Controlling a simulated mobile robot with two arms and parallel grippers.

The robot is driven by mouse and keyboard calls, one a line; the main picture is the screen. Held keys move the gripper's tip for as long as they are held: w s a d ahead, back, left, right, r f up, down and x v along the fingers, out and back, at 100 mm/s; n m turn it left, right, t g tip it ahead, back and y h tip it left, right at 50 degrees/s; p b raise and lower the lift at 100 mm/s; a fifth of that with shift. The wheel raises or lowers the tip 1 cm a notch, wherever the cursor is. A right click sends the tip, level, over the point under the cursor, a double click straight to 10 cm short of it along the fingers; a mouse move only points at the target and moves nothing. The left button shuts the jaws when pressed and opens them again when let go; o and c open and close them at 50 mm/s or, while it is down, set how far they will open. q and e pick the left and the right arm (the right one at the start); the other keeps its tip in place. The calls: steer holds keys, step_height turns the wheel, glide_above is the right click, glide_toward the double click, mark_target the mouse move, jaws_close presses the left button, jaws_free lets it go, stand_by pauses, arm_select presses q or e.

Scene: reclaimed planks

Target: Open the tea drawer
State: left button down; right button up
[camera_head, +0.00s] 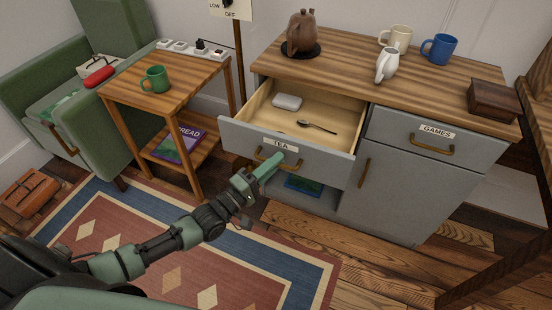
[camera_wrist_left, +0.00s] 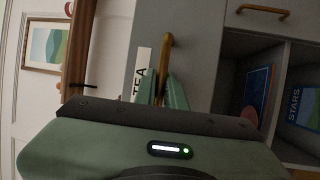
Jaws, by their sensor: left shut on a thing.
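The tea drawer (camera_head: 232,137) is pulled out of the grey cabinet, and its inside shows. Its front carries a TEA label (camera_head: 281,145) and a brass handle (camera_head: 264,162). A white lidded box (camera_head: 287,102) and a dark spoon (camera_head: 317,127) lie in the drawer. My left gripper (camera_head: 277,163) is at the handle, shut on it. In the left wrist view the handle (camera_wrist_left: 167,45) runs down between the green fingers (camera_wrist_left: 168,88), beside the TEA label (camera_wrist_left: 138,75). My right gripper is not in view.
A closed GAMES drawer (camera_head: 408,137) is to the right, above a cabinet door (camera_head: 390,190). Mugs, a white jug (camera_head: 387,65) and a brown pot (camera_head: 301,33) stand on the cabinet top. A wooden side table (camera_head: 180,92) stands left. The rug (camera_head: 130,230) in front is clear.

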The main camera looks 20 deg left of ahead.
arm_select(q)
steer(key=c, duration=1.8)
jaws_free()
steer(key=shift+o, duration=0.2)
steer(key=v, duration=0.8)
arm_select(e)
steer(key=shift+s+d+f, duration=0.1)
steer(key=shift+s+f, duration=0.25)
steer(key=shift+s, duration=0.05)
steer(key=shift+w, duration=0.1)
